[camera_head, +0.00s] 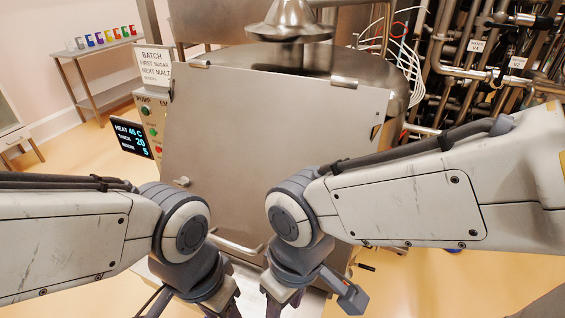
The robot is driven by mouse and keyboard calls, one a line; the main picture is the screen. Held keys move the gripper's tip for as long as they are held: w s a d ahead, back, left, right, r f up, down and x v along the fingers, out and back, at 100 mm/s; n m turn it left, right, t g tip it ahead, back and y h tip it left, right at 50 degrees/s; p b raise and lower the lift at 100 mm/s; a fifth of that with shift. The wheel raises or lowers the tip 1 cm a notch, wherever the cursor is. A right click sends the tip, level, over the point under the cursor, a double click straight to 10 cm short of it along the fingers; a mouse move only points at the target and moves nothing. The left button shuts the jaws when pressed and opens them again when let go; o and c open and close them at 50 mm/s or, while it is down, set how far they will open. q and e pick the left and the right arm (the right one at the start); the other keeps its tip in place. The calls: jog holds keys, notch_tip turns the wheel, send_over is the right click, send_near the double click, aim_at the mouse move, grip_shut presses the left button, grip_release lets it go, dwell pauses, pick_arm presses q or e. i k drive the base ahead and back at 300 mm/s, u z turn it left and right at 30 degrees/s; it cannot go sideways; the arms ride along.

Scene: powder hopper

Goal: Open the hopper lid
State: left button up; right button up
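The hopper lid (275,135) is a large flat steel panel in the middle of the head view. Two hinges, one at the upper left (200,64) and one at the upper right (343,82), sit along its top edge. A bar handle (236,246) shows near its lower edge, partly hidden by my arms. My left gripper (221,306) is at the bottom edge of the view, below and left of the handle. My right gripper (284,298) is below and right of it. Both sets of fingertips are cut off or hidden, so I cannot tell their opening or any contact.
A control panel with a display (132,138) and buttons stands left of the lid, under a batch sign (155,68). Pipes (470,70) and loose wires fill the upper right. A shelf (95,85) with coloured items stands far left. Floor is clear at left.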

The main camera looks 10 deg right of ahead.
aim_at(235, 134)
jog(key=z, duration=0.05)
jog(key=k, duration=0.5)
jog(key=u, duration=1.85)
jog(key=i, duration=1.1)
jog(key=z, duration=2.3)
